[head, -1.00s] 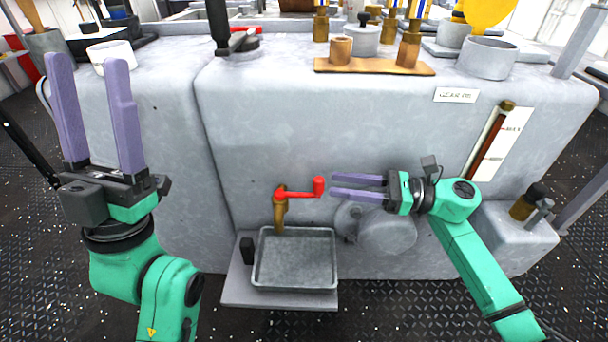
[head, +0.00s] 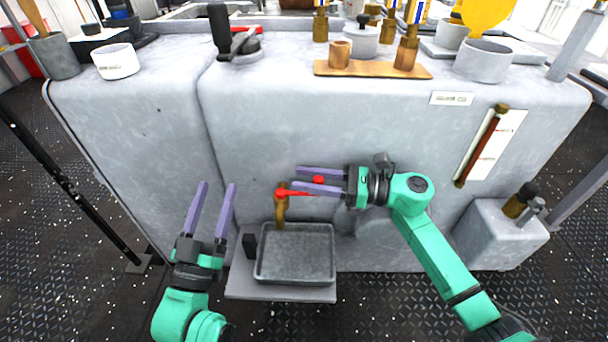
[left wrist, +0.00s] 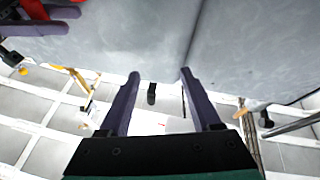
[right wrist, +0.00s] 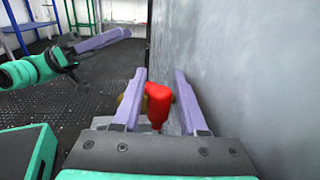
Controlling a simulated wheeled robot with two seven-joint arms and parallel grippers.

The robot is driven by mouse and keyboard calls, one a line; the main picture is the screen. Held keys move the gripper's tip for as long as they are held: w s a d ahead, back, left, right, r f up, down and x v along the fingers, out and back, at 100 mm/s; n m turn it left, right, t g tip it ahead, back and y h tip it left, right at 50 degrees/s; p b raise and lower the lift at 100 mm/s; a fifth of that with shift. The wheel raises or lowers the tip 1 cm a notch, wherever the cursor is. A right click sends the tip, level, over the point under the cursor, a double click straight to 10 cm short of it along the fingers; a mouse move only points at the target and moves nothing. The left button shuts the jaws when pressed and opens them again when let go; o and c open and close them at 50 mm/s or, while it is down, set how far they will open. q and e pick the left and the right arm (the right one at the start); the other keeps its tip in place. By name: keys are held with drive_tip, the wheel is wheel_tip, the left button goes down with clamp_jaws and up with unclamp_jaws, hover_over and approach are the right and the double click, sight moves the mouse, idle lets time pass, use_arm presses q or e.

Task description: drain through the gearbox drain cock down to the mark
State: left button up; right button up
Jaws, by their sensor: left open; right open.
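The drain cock's brass body (head: 280,208) sticks out low on the front of the grey gearbox (head: 330,120). Its red handle (head: 318,180) extends to the right. My right gripper (head: 297,179) is open, with its fingers on either side of the handle. In the right wrist view the red handle (right wrist: 158,105) stands between the open fingers. A grey drain tray (head: 296,279) sits below the cock; no stream shows. The sight gauge (head: 483,148) holds a red-brown column against a white card; its markings are too small to read. My left gripper (head: 218,185) is open and empty, left of the cock.
A small black block (head: 249,246) stands left of the tray on a low shelf (head: 262,291). A grey side box (head: 490,238) with a brass fitting stands at the right. A white cup (head: 116,62) and a brass plate (head: 373,70) sit on top.

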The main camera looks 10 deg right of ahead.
drive_tip(key=shift+w+a, duration=0.15)
drive_tip(key=shift+a, duration=0.3)
use_arm(q)
drive_tip(key=f, duration=0.1)
drive_tip(key=f+g, duration=0.1)
drive_tip(key=f, duration=0.1)
drive_tip(key=shift+s+d, duration=0.15)
drive_tip(key=shift+d, duration=0.05)
use_arm(e)
clamp_jaws()
idle(0.7)
